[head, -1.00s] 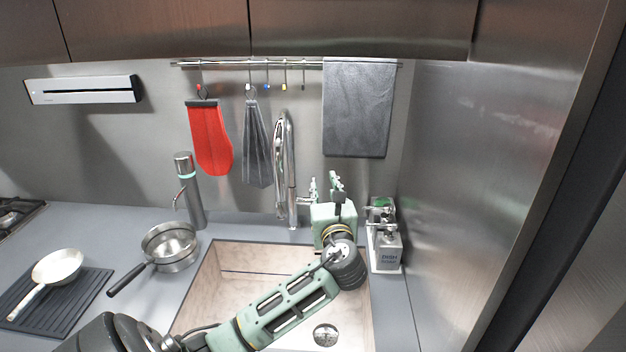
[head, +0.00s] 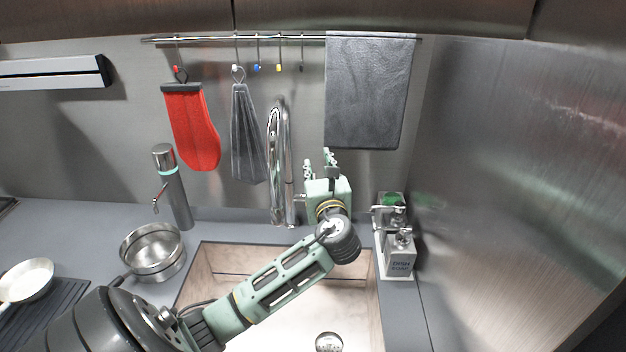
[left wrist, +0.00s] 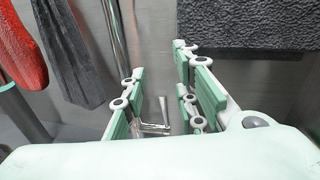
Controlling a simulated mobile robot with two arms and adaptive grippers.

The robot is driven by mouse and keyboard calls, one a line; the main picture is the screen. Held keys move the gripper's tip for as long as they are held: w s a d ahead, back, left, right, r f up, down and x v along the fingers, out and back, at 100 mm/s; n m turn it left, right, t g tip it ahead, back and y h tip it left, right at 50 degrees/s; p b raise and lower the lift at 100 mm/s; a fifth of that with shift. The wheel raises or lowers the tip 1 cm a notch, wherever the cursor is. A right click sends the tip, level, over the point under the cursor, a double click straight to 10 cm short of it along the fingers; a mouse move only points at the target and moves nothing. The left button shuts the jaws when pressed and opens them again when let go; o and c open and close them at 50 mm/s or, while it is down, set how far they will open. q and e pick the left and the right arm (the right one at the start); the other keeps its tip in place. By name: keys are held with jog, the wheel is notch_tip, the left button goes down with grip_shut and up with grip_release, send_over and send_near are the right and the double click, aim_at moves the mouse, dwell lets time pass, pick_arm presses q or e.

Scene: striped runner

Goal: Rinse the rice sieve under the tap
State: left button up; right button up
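The tall chrome tap (head: 279,165) stands upright behind the sink (head: 205,272). My left gripper (head: 320,165) is raised just right of the tap, fingers pointing toward the back wall. In the left wrist view the finger pairs (left wrist: 163,92) are apart with nothing held. The tap's lever (left wrist: 156,127) shows low between them; I cannot tell whether a finger touches it. A round metal vessel (head: 153,250), perhaps the rice sieve, sits on the counter left of the sink; its handle is partly hidden by my arm. No water stream is visible. My right gripper is not in view.
A dish soap holder (head: 398,252) is right of the sink, near the steel side wall. A red mitt (head: 192,127) and grey cloths hang behind. A pan (head: 27,281) is far left.

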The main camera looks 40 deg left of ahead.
pick_arm(q)
notch_tip(320, 180, down, 8)
jog(key=b, duration=0.8)
jog(key=p+x, duration=0.1)
jog(key=x, duration=0.5)
jog(key=shift+w+a+f, duration=0.1)
jog(key=shift+a, duration=0.05)
jog(key=shift+w+a, duration=0.3)
jog(key=shift+c, duration=0.2)
grip_shut()
